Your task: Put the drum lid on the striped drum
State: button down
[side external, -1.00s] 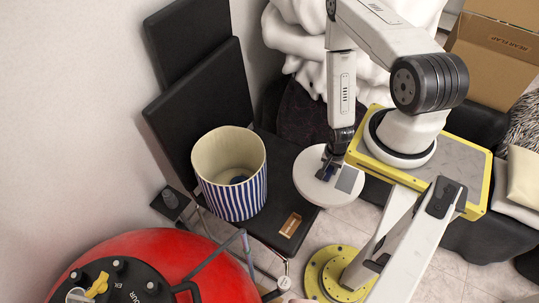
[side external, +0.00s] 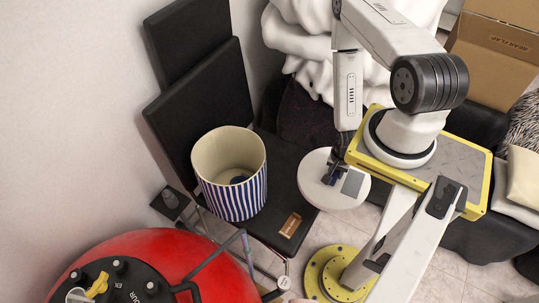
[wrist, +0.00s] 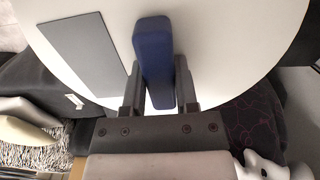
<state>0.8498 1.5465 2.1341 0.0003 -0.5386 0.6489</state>
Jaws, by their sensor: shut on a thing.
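The drum lid (side external: 318,190) is a round white disc with a grey rectangular patch and a dark blue handle. My gripper (side external: 334,174) is shut on the blue handle and holds the lid to the right of the chair seat. In the wrist view the lid (wrist: 220,40) fills the upper part, and the fingers of my gripper (wrist: 160,90) sit on either side of the handle (wrist: 153,50). The striped drum (side external: 233,193), blue and white with a cream inside, stands upright and open-topped on the black seat. A small dark blue thing lies inside it.
The black chair (side external: 277,170) has a tall backrest (side external: 196,95) behind the drum. A wooden-coloured tag (side external: 290,225) lies on the seat. A large red round tank (side external: 200,262) with a black top is at lower left. White draped cloth (side external: 290,50) hangs behind.

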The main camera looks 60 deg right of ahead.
aim_at(317, 154)
jog(key=w+d+r+n, duration=0.1)
jog(key=w, duration=0.2)
jog(key=w+d+r+n, duration=0.2)
jog(key=w, duration=0.1)
jog(key=w+d+r+n, duration=0.1)
jog(key=w+d+r, duration=0.1)
jog(key=w, duration=0.1)
jog(key=shift+d, duration=0.1)
jog(key=w+r+n, duration=0.5)
jog(key=w+r, duration=0.3)
jog(key=w, duration=0.2)
jog(key=w+a+r+m, duration=0.3)
jog(key=a, duration=0.4)
jog(key=w+a+r+m, duration=0.3)
jog(key=w+a, duration=0.1)
jog(key=a, duration=0.3)
jog(key=w+a+r+m, duration=0.3)
jog(key=w+a, duration=0.1)
jog(key=a, duration=0.3)
jog(key=shift+a+r+m, duration=0.2)
jog(key=shift+r+m, duration=0.1)
jog(key=shift+w+f, duration=0.1)
jog(key=shift+f, duration=0.05)
notch_tip(317, 154, down, 9)
jog(key=shift+f, duration=0.8)
dwell(1.6)
jog(key=shift+c, duration=1.5)
grip_release()
